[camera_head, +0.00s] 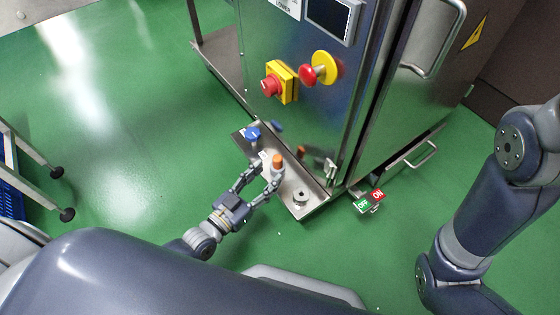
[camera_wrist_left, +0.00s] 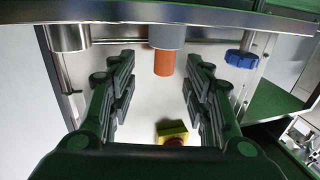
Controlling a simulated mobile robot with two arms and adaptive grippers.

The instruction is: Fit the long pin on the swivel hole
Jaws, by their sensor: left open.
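My left gripper (camera_head: 266,172) is open, its fingers pointing at an orange-topped piece (camera_head: 277,161) on the steel ledge. In the left wrist view the open gripper (camera_wrist_left: 163,75) has the orange end with its grey collar (camera_wrist_left: 165,60) beyond and between its fingers, apparently untouched. The orange piece may be the long pin; I cannot be sure. A round steel part with a dark centre (camera_head: 300,197) stands on the ledge to its right; it may be the swivel hole. It seems to be the steel cylinder (camera_wrist_left: 67,37) in the wrist view. My right gripper is not in view.
A blue knob (camera_head: 252,133) stands on the ledge (camera_head: 303,212) to the left. The steel machine (camera_head: 292,125) rises behind, with red and yellow buttons (camera_head: 318,69). A green-and-red OFF/ON tag (camera_head: 369,201) is at the right. Green floor (camera_head: 110,160) is open at left.

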